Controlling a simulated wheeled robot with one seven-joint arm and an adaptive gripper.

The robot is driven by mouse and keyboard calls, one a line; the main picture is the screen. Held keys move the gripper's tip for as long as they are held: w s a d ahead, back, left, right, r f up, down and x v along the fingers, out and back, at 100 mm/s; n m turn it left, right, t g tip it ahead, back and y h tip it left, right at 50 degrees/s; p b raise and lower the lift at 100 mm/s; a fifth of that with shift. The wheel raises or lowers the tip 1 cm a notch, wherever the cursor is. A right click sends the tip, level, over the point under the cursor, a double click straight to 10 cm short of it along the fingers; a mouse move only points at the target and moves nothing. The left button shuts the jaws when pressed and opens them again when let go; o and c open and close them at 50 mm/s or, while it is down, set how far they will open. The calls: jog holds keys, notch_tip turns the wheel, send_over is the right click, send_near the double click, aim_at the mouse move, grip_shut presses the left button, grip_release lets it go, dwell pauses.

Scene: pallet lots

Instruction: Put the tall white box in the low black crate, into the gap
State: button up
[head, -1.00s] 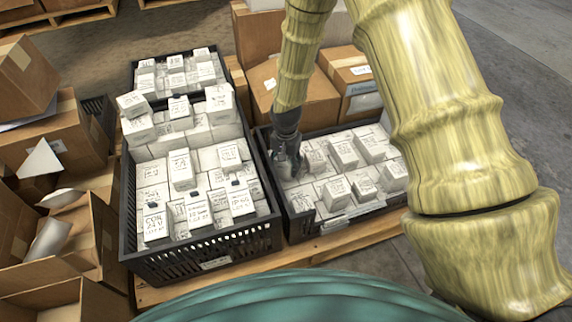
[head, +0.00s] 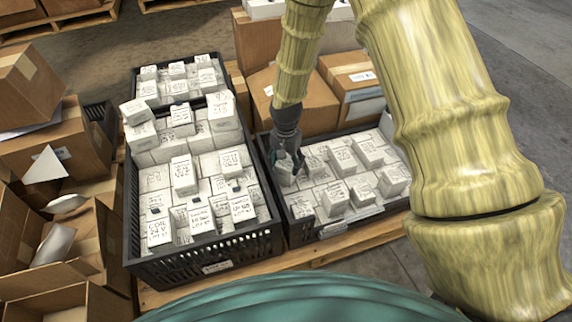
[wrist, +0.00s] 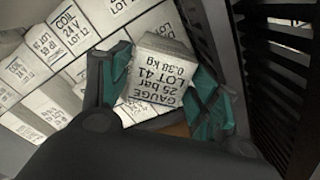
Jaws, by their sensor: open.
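The low black crate (head: 330,226) stands at the right of the pallet and holds several white boxes. A tall white box (wrist: 164,68), labelled GAUGE 25 bar LOT 41, stands between my open teal fingers (wrist: 158,85) in the wrist view. In the head view this white box (head: 285,174) shows just below the fingertips, inside the crate beside its left wall. Its lower part is hidden, so I cannot tell how deep it sits.
A taller black crate (head: 205,258) full of white boxes stands close on the left, with some boxes rising above its rim. Cardboard boxes (head: 307,100) stand behind the low crate. Open cartons (head: 75,255) lie at the far left. Slatted black crate wall (wrist: 283,80) is close to the gripper.

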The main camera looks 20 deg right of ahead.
notch_tip(320, 180, up, 8)
jog(key=p, duration=0.3)
dwell(0.3)
